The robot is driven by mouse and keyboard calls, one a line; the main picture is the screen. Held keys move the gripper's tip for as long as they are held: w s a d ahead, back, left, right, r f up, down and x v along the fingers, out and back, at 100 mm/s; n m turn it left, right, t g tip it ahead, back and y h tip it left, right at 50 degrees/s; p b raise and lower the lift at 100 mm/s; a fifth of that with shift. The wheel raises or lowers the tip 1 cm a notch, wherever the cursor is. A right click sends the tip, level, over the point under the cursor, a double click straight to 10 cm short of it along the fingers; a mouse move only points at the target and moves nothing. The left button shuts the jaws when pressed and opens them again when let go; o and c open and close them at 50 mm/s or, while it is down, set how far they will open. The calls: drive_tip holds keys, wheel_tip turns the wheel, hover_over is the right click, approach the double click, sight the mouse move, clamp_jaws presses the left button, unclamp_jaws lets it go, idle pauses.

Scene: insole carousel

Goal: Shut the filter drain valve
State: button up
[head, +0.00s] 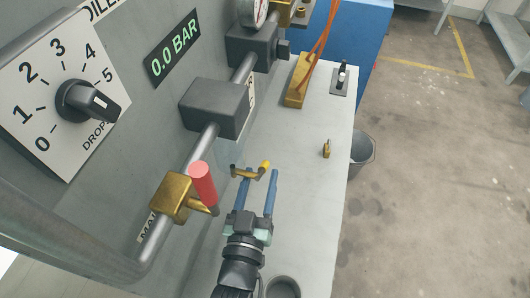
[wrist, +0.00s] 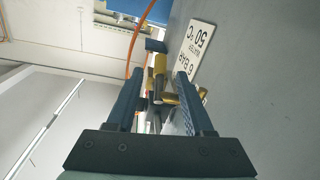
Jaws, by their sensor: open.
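A small brass drain valve (head: 249,172) with a yellow-tipped lever (head: 265,166) sits low beside the grey panel, below a dark filter block (head: 213,106). My gripper (head: 259,175) is open, with its two blue fingers reaching toward the valve. In the head view the lever lies at the fingertips. In the wrist view the yellow lever (wrist: 160,66) shows between the fingers (wrist: 156,80), with darker brass parts behind it. I see a gap on the left side of the lever; contact on the right cannot be told.
A red-handled brass valve (head: 203,186) on the pipe stands close left of my gripper. A dial (head: 88,101) and a 0.0 BAR display (head: 174,50) are on the panel. A bin (head: 364,149) stands beyond.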

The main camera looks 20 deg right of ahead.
sight(263, 168)
drive_tip(key=shift+x, duration=3)
clamp_jaws()
